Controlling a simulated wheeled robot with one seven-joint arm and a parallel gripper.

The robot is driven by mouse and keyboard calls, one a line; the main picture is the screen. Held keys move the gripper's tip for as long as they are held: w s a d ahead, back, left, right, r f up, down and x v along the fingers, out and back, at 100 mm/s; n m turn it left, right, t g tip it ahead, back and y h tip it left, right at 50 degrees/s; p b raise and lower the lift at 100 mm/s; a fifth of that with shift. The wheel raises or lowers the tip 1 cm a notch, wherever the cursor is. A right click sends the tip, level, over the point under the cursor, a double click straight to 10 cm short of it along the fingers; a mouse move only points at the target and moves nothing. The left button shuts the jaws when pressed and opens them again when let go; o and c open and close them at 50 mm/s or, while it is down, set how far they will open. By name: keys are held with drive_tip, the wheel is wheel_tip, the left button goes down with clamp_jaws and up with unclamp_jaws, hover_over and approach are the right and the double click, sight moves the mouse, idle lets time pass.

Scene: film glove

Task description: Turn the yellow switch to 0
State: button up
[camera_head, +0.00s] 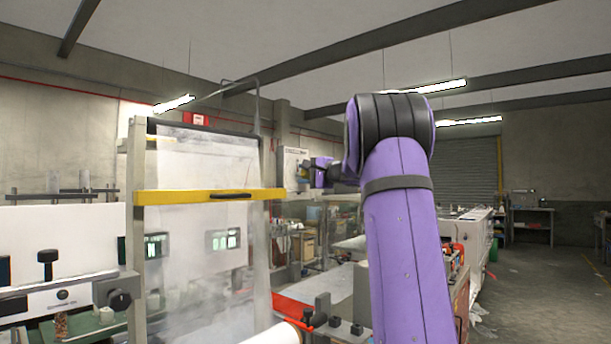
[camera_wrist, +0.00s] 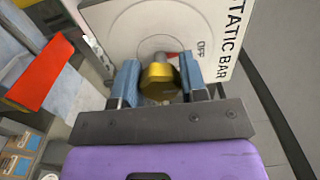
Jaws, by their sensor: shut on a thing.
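The yellow switch (camera_wrist: 159,78) is a faceted knob on a white panel (camera_wrist: 125,25) marked "OFF" and "TATIC BAR" in the wrist view. My gripper (camera_wrist: 158,82) has its two blue fingers on either side of the knob and is shut on it. A red mark shows on the dial just beyond the knob; the knob's pointer and any 0 mark are hidden or cannot be made out. In the head view, my gripper (camera_head: 305,172) reaches left to a pale grey box (camera_head: 290,168) on the far side of the clear guard; the switch is too small there to read.
A clear guard with a yellow bar (camera_head: 180,197) stands left of my arm. A white machine with a black clamp knob (camera_head: 119,299) is at lower left. A red strip (camera_wrist: 40,72) and brown boxes (camera_wrist: 22,142) show left of the gripper. Open floor (camera_head: 545,290) lies at right.

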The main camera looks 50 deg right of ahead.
drive_tip(key=shift+f, duration=0.1)
idle(0.3)
drive_tip(key=o, duration=0.9)
drive_tip(key=shift+s, duration=0.1)
drive_tip(key=s, duration=1)
drive_tip(key=shift+s+d, duration=0.3)
drive_tip(key=shift+d, duration=0.1)
